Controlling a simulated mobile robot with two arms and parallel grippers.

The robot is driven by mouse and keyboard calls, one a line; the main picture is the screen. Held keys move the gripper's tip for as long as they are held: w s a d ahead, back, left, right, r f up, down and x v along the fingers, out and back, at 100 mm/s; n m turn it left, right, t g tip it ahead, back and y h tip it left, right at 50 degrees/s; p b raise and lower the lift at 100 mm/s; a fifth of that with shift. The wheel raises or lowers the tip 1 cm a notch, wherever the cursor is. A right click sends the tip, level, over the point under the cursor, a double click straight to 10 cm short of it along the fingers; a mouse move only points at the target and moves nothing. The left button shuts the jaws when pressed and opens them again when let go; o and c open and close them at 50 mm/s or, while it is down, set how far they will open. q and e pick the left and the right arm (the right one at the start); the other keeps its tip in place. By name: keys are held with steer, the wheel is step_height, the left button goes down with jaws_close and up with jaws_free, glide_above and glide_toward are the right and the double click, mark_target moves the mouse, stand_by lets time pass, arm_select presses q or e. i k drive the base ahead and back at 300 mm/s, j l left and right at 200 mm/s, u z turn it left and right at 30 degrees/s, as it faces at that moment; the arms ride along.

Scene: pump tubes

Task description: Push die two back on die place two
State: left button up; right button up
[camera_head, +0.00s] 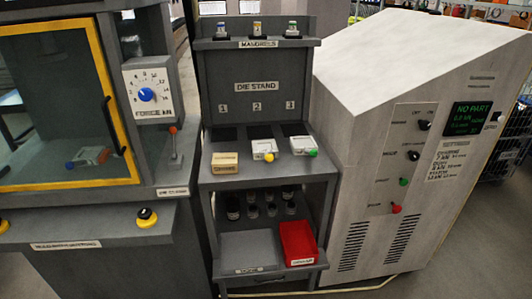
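The die stand (257,87) is a grey unit with the numbers 1, 2 and 3 on its back panel. Below number 2, dark die place two (260,131) shows bare toward the back of the shelf. Die two (262,145), a pale block with a yellow ball knob at its front right, sits in front of that dark patch, near the shelf's front edge. Neither of my grippers is in view.
A red tray (297,242) sits below. The yellow-framed press (107,85) and pale cabinet (372,97) flank the stand.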

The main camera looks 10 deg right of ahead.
mark_target(262, 150)
steer(key=i+j+z, duration=0.15)
steer(key=z, duration=0.2)
steer(key=i+j+z, duration=0.15)
steer(key=j+z, duration=0.2)
steer(key=i+j+z, duration=0.1)
steer(key=j+z, duration=0.25)
steer(key=l, duration=0.1)
